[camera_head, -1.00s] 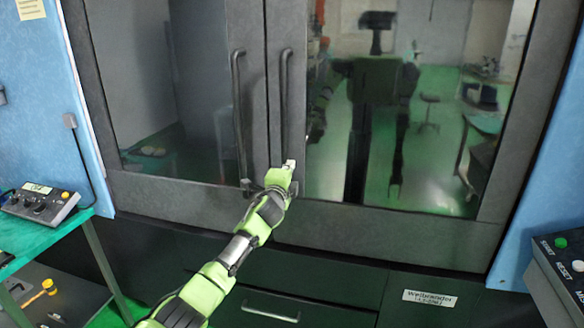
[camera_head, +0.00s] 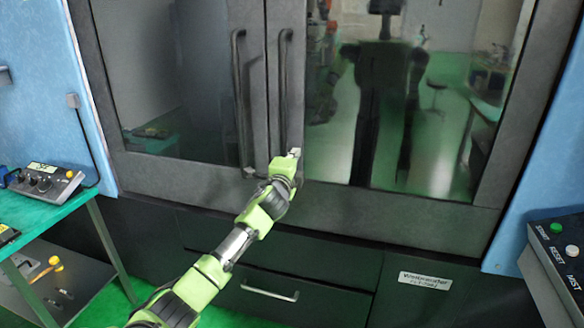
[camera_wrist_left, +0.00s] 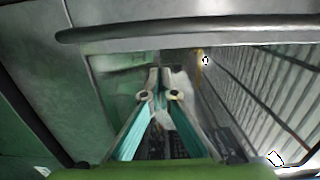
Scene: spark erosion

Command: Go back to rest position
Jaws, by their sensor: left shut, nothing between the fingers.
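My left arm, bright green and black, comes in from the bottom left. My left gripper (camera_head: 295,153) is at the lower end of the right door handle (camera_head: 284,85) of the machine's dark double door. The left door handle (camera_head: 238,90) stands beside it, and both door leaves look closed. In the left wrist view the two fingertips (camera_wrist_left: 160,94) are together with nothing between them, and a dark handle bar (camera_wrist_left: 180,35) crosses above them. I cannot tell whether the gripper touches the handle. My right gripper is not directly in view.
A green-topped table (camera_head: 50,205) with a control box (camera_head: 45,183) stands at the left. A button panel (camera_head: 560,250) juts in at the right. Below the doors is a drawer with a silver handle (camera_head: 270,293). The door glass reflects my body and the room.

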